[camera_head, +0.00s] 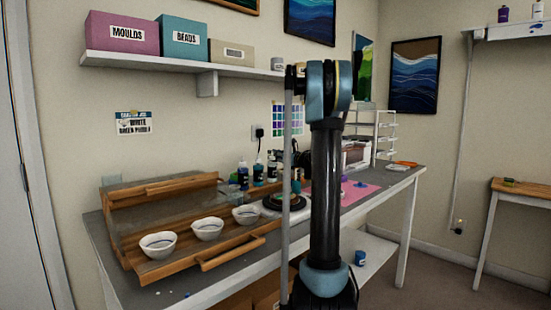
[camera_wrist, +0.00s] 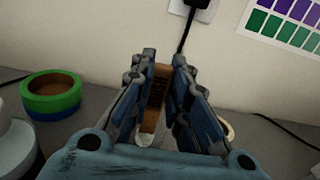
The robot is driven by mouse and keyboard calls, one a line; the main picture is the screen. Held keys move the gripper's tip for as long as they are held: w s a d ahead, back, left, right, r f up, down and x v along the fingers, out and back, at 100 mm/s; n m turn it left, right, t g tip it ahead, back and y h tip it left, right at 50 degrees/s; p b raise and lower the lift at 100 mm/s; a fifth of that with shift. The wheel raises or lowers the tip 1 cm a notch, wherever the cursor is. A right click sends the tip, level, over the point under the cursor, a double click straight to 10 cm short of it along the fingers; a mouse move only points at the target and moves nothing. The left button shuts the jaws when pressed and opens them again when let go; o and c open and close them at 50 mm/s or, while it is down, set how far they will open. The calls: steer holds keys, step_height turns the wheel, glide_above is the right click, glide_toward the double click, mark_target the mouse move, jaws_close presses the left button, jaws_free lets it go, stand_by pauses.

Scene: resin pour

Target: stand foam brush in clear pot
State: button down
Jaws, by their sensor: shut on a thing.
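In the wrist view, my gripper (camera_wrist: 165,68) is shut on a narrow brown piece with a dark ribbed middle, which looks like the foam brush (camera_wrist: 157,92). The fingers hide much of it. A pale end shows low between the fingers, and I cannot tell whether it belongs to the brush. A pale curved rim (camera_wrist: 229,130) shows behind the right finger; I cannot tell whether it is the clear pot. I cannot make out the clear pot for sure in the head view, where my arm hides part of the bench.
A green and blue tape stack (camera_wrist: 52,93) stands left of my gripper. The bench (camera_head: 225,278) carries a wooden rack (camera_head: 190,259) with 3 white bowls, several bottles (camera_head: 258,172) and a pink mat (camera_head: 355,194). A black cable (camera_wrist: 187,30) hangs on the wall behind.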

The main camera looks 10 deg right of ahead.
steer(key=c, duration=1.5)
jaws_free()
steer(key=shift+o, duration=0.2)
steer(key=v, duration=1.2)
steer(key=shift+w+a, duration=0.1)
steer(key=x, duration=1.1)
steer(key=shift+w+a, duration=0.2)
